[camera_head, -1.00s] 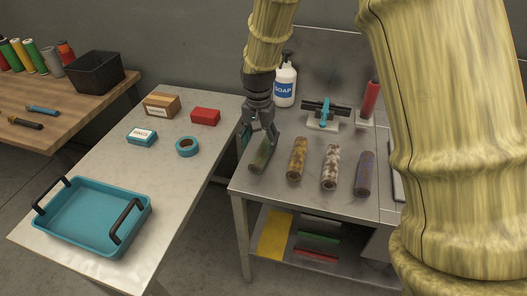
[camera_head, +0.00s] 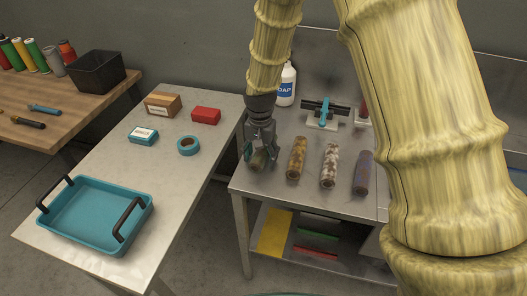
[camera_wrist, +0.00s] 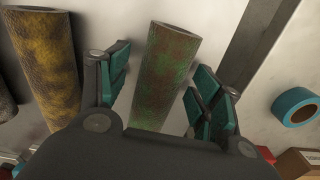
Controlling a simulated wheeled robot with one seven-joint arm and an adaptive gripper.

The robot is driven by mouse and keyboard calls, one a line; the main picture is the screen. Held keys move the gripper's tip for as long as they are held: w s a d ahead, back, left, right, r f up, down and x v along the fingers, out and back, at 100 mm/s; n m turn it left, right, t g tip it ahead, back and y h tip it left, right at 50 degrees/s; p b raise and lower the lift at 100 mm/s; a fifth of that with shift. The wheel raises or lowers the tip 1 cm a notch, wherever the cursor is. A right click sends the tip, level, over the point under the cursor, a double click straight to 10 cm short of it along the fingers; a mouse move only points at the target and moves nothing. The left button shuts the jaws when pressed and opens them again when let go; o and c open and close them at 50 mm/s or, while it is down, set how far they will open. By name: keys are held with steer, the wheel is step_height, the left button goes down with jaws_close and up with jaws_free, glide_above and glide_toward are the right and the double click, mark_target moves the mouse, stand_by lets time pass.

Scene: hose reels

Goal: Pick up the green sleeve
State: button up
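The green sleeve (camera_wrist: 165,75), a mottled green and brown tube, lies on the metal workbench at the left end of a row of sleeves. In the head view its near end (camera_head: 258,163) shows below my gripper, which hides the rest. My gripper (camera_head: 257,158) is down over it. In the wrist view the teal-padded fingers of my gripper (camera_wrist: 163,88) are open, one on each side of the sleeve. A gap shows between the sleeve and the left finger. The right finger is close to the sleeve; contact is unclear.
A yellow-brown sleeve (camera_head: 297,158) lies just right of it, then a white-brown sleeve (camera_head: 329,166) and a purple-brown sleeve (camera_head: 363,172). A soap bottle (camera_head: 287,85) stands behind. A blue tray (camera_head: 88,213) and a tape roll (camera_head: 188,146) are on the left table.

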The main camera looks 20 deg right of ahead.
steer(key=c, duration=1)
steer(key=shift+o, duration=0.2)
